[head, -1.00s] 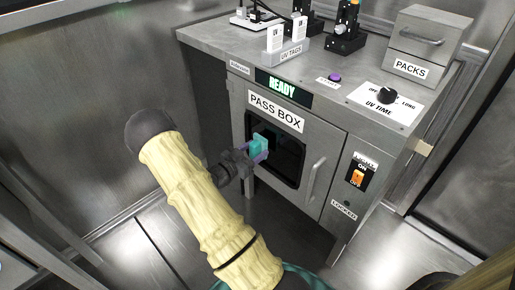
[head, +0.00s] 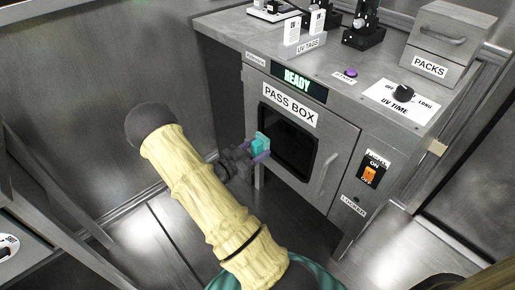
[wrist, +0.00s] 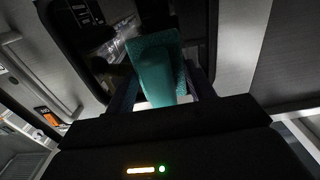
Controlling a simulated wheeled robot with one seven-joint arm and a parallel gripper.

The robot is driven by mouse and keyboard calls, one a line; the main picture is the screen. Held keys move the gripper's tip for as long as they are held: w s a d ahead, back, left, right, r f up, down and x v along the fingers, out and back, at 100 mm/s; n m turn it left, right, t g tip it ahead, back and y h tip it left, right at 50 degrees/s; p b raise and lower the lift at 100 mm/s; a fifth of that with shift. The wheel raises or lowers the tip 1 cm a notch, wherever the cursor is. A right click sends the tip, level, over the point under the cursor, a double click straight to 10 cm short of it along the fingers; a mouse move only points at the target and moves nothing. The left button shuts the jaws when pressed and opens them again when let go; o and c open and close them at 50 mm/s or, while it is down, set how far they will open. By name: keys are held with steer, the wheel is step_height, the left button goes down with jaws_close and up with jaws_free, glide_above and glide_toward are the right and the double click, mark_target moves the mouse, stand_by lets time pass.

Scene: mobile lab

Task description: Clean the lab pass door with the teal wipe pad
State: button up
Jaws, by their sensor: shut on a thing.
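The teal wipe pad (head: 261,143) is held between the fingers of my gripper (head: 257,151), which is shut on it. In the wrist view the pad (wrist: 158,68) stands out beyond the fingers, in front of the dark window. The lab pass door (head: 307,150) is the grey front of the pass box, closed, with a dark window (head: 290,143) and a bar handle (head: 326,173) at its right. The pad is at the window's left edge in the head view. I cannot tell whether it touches the door.
The box top carries UV tags (head: 303,45), a purple start button (head: 351,73), a UV time knob (head: 404,92) and a packs drawer unit (head: 447,40). The display reads READY (head: 298,82). An orange switch (head: 370,173) is right of the door. The floor in front is clear.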

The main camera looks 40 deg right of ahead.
steer(key=shift+s+a, duration=0.15)
steer(key=shift+a, duration=1.05)
